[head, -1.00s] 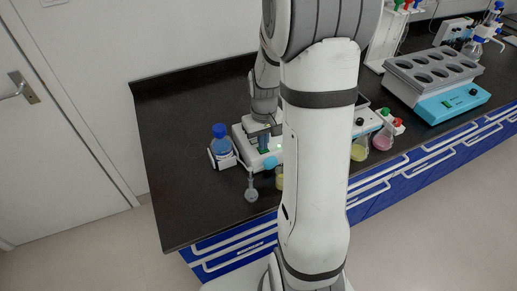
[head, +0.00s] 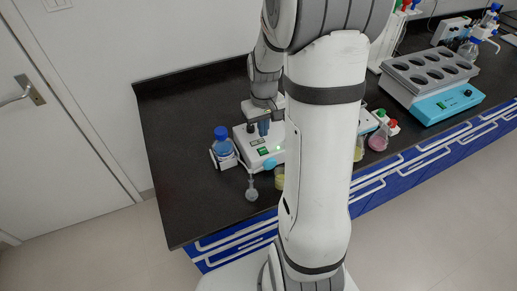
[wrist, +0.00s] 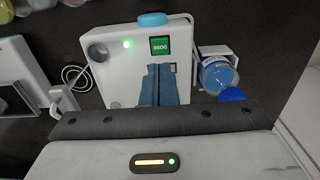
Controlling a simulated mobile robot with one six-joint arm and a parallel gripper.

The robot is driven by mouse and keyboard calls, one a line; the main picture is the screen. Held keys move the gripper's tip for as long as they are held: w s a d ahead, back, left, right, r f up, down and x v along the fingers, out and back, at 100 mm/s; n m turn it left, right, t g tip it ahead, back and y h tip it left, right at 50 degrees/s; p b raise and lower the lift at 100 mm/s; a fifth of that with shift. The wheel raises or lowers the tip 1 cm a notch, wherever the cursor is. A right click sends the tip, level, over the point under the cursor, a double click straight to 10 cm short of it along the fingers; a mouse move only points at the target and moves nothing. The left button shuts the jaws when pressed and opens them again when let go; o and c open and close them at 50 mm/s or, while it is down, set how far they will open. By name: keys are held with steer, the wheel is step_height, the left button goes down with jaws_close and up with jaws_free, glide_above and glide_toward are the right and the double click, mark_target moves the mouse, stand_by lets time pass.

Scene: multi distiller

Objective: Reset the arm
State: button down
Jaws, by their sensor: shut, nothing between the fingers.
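My arm reaches down over the left part of the black bench. My gripper (head: 263,129) is above a white device in the head view. In the wrist view my gripper's blue-grey fingers (wrist: 159,72) are together and empty, in front of the white device (wrist: 125,65). The device has a green display (wrist: 160,47), a lit green light and a blue knob (wrist: 151,19). Part of the device is hidden behind my arm in the head view.
A blue-capped bottle (head: 222,142) stands in a holder left of the device. A small flask (head: 251,190) is near the front edge. Yellow and pink flasks (head: 378,141) and a grey multi-hole bath (head: 432,72) are to the right. The bench's left end is clear.

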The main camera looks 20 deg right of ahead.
steer(key=s+a+r+t, duration=0.1)
steer(key=s+a+r, duration=0.4)
steer(key=s+r, duration=0.1)
steer(key=s+a+r+t, duration=0.2)
steer(key=s+a+r, duration=0.3)
steer(key=s+r, duration=0.2)
steer(key=shift+s+a+r+b, duration=0.2)
steer(key=shift+s+a+b, duration=0.15)
steer(key=shift+s, duration=0.9)
stand_by(1.8)
